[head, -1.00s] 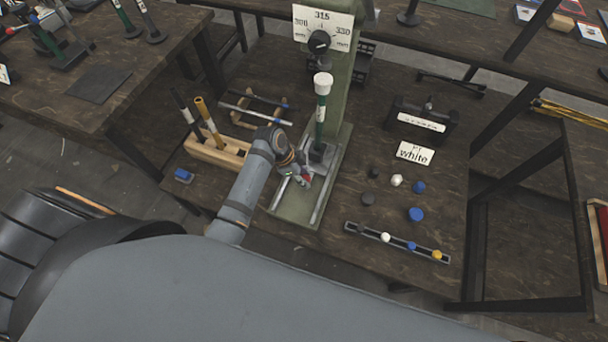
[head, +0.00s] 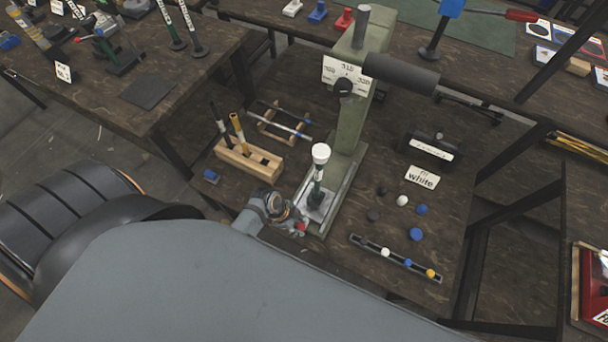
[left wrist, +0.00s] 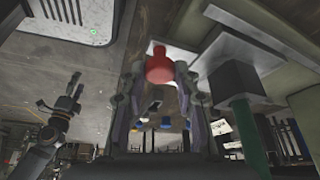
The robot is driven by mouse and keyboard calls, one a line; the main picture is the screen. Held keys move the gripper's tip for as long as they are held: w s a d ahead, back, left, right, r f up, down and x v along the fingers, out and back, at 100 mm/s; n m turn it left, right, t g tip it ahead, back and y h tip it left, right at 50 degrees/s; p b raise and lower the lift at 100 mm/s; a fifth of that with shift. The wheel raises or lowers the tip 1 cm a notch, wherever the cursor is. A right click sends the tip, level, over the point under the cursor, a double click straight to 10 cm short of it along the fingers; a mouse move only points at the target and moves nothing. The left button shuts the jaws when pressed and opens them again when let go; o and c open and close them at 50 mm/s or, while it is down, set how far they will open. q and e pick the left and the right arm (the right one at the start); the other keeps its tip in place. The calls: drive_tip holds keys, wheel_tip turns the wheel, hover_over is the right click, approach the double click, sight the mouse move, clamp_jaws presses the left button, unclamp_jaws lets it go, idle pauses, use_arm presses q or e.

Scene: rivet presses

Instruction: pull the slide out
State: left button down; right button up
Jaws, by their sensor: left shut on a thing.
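The slide (head: 313,213) is a light grey plate on the front of the green press's base, between two rails. A green post with a white cap (head: 320,153) stands upright on it, in front of the press column. My left gripper (head: 299,229) is at the slide's front end, shut on its red knob (head: 301,226). In the left wrist view the red knob (left wrist: 158,66) sits between the fingers, with the dark block and green post (left wrist: 243,95) to the right.
The green press column (head: 350,125) with a dial card (head: 346,74) stands behind the slide. A wooden rack (head: 247,160) with rods is to the left. A "white" card (head: 422,177), loose caps and a dark strip (head: 396,258) with small knobs lie to the right.

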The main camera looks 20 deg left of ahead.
use_arm(q)
drive_tip(key=shift+s+p, duration=0.3)
drive_tip(key=shift+s, duration=0.6)
drive_tip(key=shift+s+f, duration=0.1)
drive_tip(key=c, duration=1)
unclamp_jaws()
drive_tip(key=shift+s, duration=0.1)
drive_tip(key=shift+a+r, duration=0.2)
drive_tip(key=shift+r, duration=0.15)
drive_tip(key=v, duration=1.1)
drive_tip(key=shift+r, duration=0.2)
